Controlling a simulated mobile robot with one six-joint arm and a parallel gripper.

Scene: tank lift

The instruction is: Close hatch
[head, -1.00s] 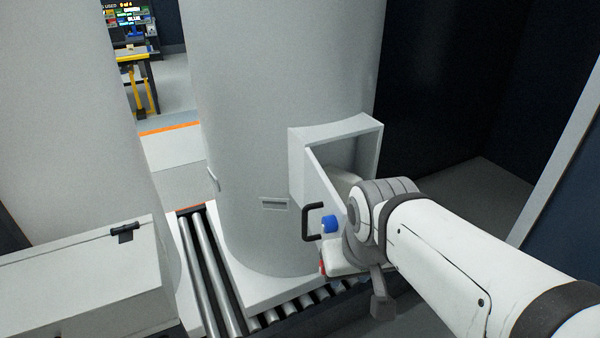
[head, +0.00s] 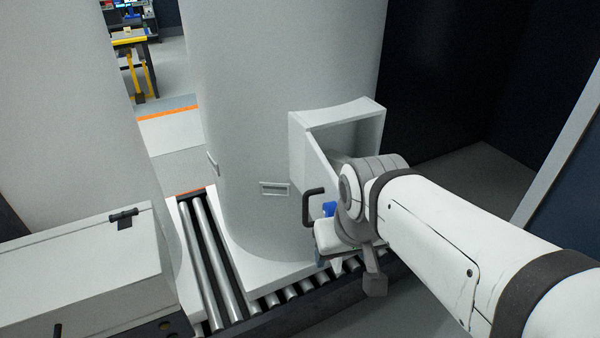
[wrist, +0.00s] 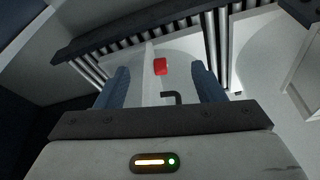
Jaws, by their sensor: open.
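The hatch is a pale grey door panel (head: 319,172) standing swung open from a box-shaped frame (head: 297,150) on the side of a large grey tank (head: 250,100). Its black handle (head: 307,206) sticks out to the left of the panel. My gripper shows in the wrist view (wrist: 163,78) with its two blue-grey fingers apart and nothing held. A dark hooked handle (wrist: 171,96) shows between the fingers, and a small red piece (wrist: 160,66) lies beyond it. In the head view my wrist hides much of the door and opening. I cannot tell whether a finger touches the handle.
The tank stands over a roller conveyor (head: 212,262). A grey box with a black latch (head: 90,265) stands at the left front. A second grey tank (head: 70,90) rises behind it. A dark wall (head: 435,80) is at the right, with open floor (head: 465,180) beside it.

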